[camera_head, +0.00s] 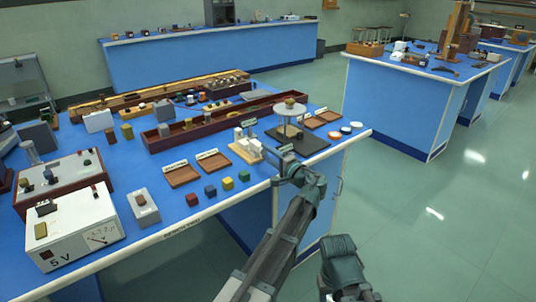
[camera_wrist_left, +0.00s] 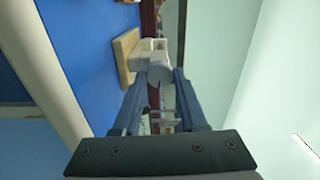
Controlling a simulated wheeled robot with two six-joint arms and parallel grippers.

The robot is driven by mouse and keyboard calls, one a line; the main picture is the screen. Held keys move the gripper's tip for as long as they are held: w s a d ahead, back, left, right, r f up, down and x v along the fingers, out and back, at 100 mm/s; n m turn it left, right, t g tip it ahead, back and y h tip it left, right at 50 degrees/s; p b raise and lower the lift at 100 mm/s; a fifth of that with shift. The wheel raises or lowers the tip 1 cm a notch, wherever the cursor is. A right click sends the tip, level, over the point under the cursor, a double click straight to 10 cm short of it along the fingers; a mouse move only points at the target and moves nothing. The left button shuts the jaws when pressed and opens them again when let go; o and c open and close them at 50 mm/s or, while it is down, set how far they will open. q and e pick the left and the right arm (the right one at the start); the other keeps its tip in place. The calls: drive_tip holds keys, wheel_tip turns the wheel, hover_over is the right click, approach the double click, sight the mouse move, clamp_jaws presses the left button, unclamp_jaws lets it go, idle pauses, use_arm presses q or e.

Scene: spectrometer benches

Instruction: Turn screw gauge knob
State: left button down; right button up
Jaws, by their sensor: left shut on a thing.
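The screw gauge (camera_head: 248,146) is a pale grey-white instrument on a light wooden base, near the front edge of the blue bench. My left gripper (camera_head: 281,160) reaches it from the front right. In the left wrist view the gauge's pale round knob (camera_wrist_left: 160,72) lies between the two fingertips of my left gripper (camera_wrist_left: 160,80), which is shut on it. The gauge's wooden base (camera_wrist_left: 125,58) shows just beyond the knob. In the head view the gripper is small and partly hides the knob. Another of my arm parts shows at the bottom, but no right fingers are visible.
A round stand (camera_head: 290,108) on a dark base is close behind my left gripper. Two brown trays (camera_head: 183,173) and several coloured cubes (camera_head: 228,183) lie to the left. Coloured discs (camera_head: 345,129) lie to the right. The floor (camera_head: 420,210) beyond the bench is clear.

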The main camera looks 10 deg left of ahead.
use_arm(q)
drive_tip(key=n, duration=0.4)
drive_tip(key=shift+n, duration=0.4)
drive_tip(key=n, duration=0.5)
drive_tip(key=shift+s, duration=0.1)
drive_tip(key=n, duration=0.9)
drive_tip(key=shift+n, duration=0.3)
drive_tip(key=shift+c, duration=2.2)
unclamp_jaws()
